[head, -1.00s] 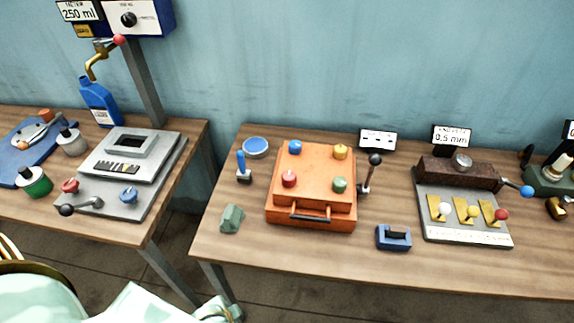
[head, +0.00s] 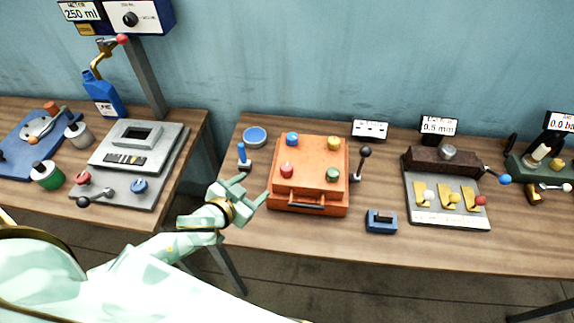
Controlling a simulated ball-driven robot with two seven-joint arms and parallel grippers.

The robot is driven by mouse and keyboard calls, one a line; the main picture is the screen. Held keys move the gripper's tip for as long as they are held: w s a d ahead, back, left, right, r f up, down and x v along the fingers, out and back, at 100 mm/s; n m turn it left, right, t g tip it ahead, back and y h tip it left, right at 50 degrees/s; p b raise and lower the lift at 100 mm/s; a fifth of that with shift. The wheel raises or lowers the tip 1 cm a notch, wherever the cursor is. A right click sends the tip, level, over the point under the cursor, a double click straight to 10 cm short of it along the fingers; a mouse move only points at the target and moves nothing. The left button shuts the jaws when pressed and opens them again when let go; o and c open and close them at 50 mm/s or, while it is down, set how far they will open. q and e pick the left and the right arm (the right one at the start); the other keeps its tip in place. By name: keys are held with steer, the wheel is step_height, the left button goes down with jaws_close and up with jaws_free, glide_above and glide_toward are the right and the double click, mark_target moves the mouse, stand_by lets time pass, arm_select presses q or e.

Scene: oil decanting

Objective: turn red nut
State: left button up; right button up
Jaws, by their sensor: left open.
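The red nut (head: 286,170) sits on the front left of the orange box's (head: 308,190) top. A blue nut (head: 292,139), a yellow nut (head: 334,143) and a green nut (head: 332,174) sit at the other corners. My left gripper (head: 254,187) is open and empty, its fingers pointing right toward the box's left side. In the picture it is left of and below the red nut, apart from it. My right gripper is not in view.
A blue-handled lever (head: 243,157) and a blue dish (head: 255,137) stand left of the box. A black-knobbed lever (head: 361,163) stands at its right. A blue block (head: 381,221) lies front right. The left table (head: 120,222) holds a grey device with a red knob (head: 83,178).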

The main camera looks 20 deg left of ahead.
mark_target(284, 169)
arm_select(q)
steer(key=w+d+f+h+b, duration=0.1)
steer(key=w+f, duration=0.1)
steer(key=w, duration=0.3)
steer(key=w+d+f+h+b, duration=0.1)
steer(key=w+f, duration=0.2)
steer(key=w, duration=0.2)
steer(key=w+d+f+b, duration=0.1)
steer(key=w+f, duration=0.2)
steer(key=w, duration=0.2)
steer(key=shift+w+d+f+n+h, duration=0.2)
steer(key=shift+w+d+n+h, duration=0.1)
steer(key=shift+w+h, duration=0.1)
steer(key=shift+s, duration=0.1)
steer(key=c, duration=1)
